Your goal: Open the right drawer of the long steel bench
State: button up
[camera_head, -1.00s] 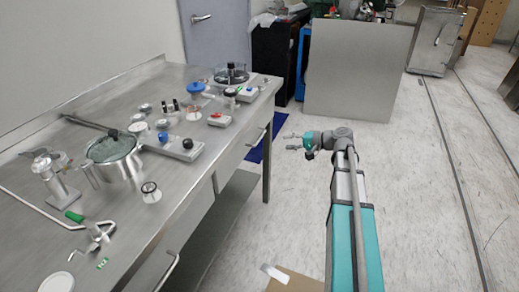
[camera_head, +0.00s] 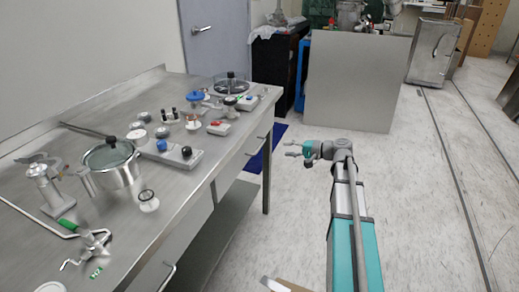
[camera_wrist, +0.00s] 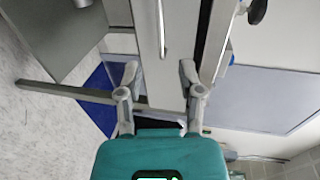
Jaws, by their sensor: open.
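The long steel bench (camera_head: 180,205) runs along the left of the head view. Its far drawer (camera_head: 252,150), on the right as one faces the bench, looks shut and has a bar handle (camera_head: 258,139). A nearer handle (camera_head: 165,278) shows low on the bench front. My gripper (camera_head: 287,149) is open and empty, to the right of the far drawer and apart from it. In the wrist view, the open fingers of my gripper (camera_wrist: 160,75) point toward the drawer front (camera_wrist: 147,62), with the handle (camera_wrist: 162,28) ahead between their lines.
A pot (camera_head: 115,170), a control box (camera_head: 175,155) and several small items stand on the bench top. A bench leg (camera_head: 267,175) and a blue mat (camera_head: 275,140) are near the far drawer. A grey panel (camera_head: 355,85) stands behind. The floor (camera_head: 420,200) at right is clear.

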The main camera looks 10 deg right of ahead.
aim_at(260, 146)
jog(key=b+x, duration=0.2)
jog(key=x, duration=1)
jog(key=shift+c, duration=0.2)
grip_shut()
